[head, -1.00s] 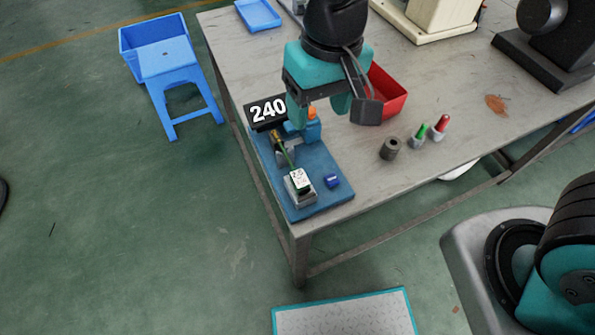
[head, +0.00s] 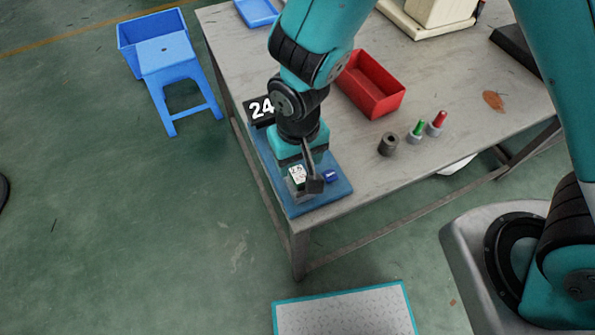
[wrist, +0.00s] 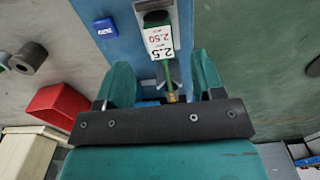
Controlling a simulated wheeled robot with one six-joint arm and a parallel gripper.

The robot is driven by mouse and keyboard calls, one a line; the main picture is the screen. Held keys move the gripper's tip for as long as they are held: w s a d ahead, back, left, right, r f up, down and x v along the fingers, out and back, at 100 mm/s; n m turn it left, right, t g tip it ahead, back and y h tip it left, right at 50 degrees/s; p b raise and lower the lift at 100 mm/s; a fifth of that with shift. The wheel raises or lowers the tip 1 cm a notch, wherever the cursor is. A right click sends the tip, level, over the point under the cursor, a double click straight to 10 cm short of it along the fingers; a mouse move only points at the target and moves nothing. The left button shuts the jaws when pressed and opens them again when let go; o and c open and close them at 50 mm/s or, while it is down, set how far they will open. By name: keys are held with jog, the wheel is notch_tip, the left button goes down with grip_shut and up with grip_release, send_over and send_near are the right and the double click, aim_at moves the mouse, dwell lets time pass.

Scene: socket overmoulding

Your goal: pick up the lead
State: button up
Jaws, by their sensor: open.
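The lead (wrist: 168,80) is a thin green cable with a brass-coloured end, seen in the wrist view between my two fingers. Its far end runs to a white tag (wrist: 158,41) reading 2.5 on a grey block, which also shows in the head view (head: 297,177). My gripper (wrist: 163,66) is open, with one teal finger on each side of the lead and clear gaps to it. In the head view my arm hides the lead and the fingertips. I cannot tell how high the fingers are above the lead.
The blue base plate (head: 328,193) carries the block and a small blue cube (head: 331,176). A black display (head: 259,112) stands behind, partly hidden. A red bin (head: 385,98), a grey cylinder (head: 388,144), a green-topped bottle (head: 416,130) and a red-topped bottle (head: 437,122) stand to the right.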

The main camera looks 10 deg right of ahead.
aim_at(297, 171)
notch_tip(297, 171, down, 5)
jog(key=shift+w+r+p, duration=0.1)
jog(key=shift+w+p, duration=0.05)
jog(key=shift+p, duration=0.3)
jog(key=c, duration=1.1)
jog(key=shift+r, duration=0.1)
